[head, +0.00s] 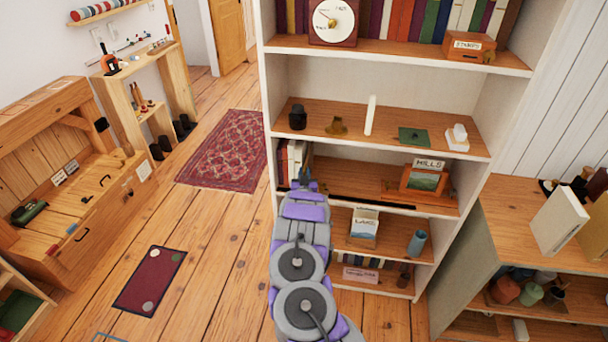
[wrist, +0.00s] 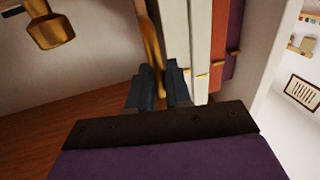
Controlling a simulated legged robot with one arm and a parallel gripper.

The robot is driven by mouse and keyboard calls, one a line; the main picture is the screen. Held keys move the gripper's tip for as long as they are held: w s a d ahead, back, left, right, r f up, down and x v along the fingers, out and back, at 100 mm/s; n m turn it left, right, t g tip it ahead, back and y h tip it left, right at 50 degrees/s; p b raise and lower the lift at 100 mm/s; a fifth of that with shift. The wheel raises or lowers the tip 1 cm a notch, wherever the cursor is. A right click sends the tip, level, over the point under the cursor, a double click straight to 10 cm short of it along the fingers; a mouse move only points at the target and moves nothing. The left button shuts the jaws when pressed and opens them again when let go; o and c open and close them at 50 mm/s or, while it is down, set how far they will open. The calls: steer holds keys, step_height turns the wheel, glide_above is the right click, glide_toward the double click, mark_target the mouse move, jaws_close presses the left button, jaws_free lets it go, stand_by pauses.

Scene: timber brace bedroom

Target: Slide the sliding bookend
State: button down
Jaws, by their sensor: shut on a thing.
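The sliding bookend shows in the wrist view as a thin golden-brown upright plate (wrist: 151,42) beside the books. My gripper (wrist: 159,78) has its two dark fingers at the near edge of this plate and is shut on it; the contact itself is partly hidden by the fingers. In the head view my gripper (head: 304,178) reaches into the left end of the middle shelf (head: 350,179). A row of books (head: 291,162) stands there against the left wall. The same books (wrist: 202,45), white, orange and purple, are right of the plate in the wrist view.
A framed picture with a HILLS sign (head: 424,180) stands at the shelf's right end. The shelf between it and my gripper looks mostly clear. A brass object (wrist: 46,28) shows upper left in the wrist view. A LAKE box (head: 364,226) stands one shelf below.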

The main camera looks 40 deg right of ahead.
steer(key=s+d+p, duration=0.7)
steer(key=s+d, duration=0.4)
steer(key=s, duration=0.2)
steer(key=shift+s+d+p, duration=0.25)
steer(key=shift+d+p, duration=0.05)
steer(key=c, duration=1.3)
jaws_free()
steer(key=shift+c, duration=0.2)
steer(key=shift+s, duration=0.1)
steer(key=p+v, duration=0.5)
steer(key=v, duration=1.2)
steer(key=shift+a, duration=0.2)
steer(key=shift+f, duration=0.15)
